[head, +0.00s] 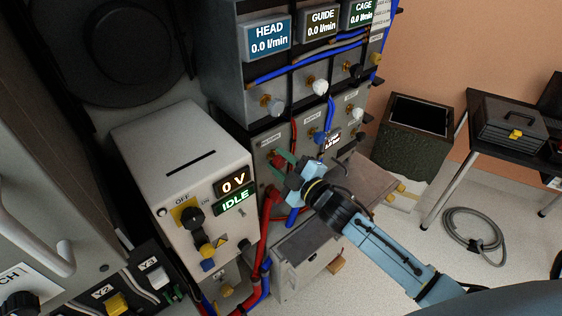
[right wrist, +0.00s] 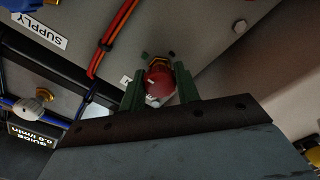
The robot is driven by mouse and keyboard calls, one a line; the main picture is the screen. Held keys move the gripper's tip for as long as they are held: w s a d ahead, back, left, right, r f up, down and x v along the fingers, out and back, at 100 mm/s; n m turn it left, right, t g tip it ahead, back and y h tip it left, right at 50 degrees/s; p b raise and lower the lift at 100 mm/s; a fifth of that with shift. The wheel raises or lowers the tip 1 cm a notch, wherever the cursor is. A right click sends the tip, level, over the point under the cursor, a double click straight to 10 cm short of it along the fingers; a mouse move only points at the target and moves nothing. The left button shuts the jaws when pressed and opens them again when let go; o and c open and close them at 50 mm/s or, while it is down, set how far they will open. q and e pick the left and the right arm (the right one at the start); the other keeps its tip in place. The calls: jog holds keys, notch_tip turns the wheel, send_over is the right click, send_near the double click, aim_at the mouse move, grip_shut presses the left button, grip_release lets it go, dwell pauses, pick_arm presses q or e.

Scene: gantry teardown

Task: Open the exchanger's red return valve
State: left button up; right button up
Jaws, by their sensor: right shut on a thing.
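The red return valve (right wrist: 158,84) is a rounded red handle on a brass stem, set in the grey exchanger panel. In the right wrist view it sits between the two green fingers of my right gripper (right wrist: 159,92), which is shut on it. In the head view my right gripper (head: 281,166) reaches the lower panel, with a bit of the red handle (head: 276,160) showing at its fingers. A blue valve (head: 319,137) is on the same panel, to the right of the red one. The handle's exact angle is hard to tell. My left gripper is out of view.
A white power box (head: 187,164) reading 0 V and IDLE stands left of my right gripper. Red and blue hoses (head: 262,232) run down beside the gripper. HEAD, GUIDE and CAGE flow displays above read 0.0 l/min. A dark table (head: 502,150) stands right, beyond open floor.

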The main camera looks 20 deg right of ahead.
jog(key=o, duration=1)
jog(key=shift+s, duration=0.1)
jog(key=b+v, duration=0.1)
jog(key=v, duration=1.2)
jog(key=shift+s, duration=0.1)
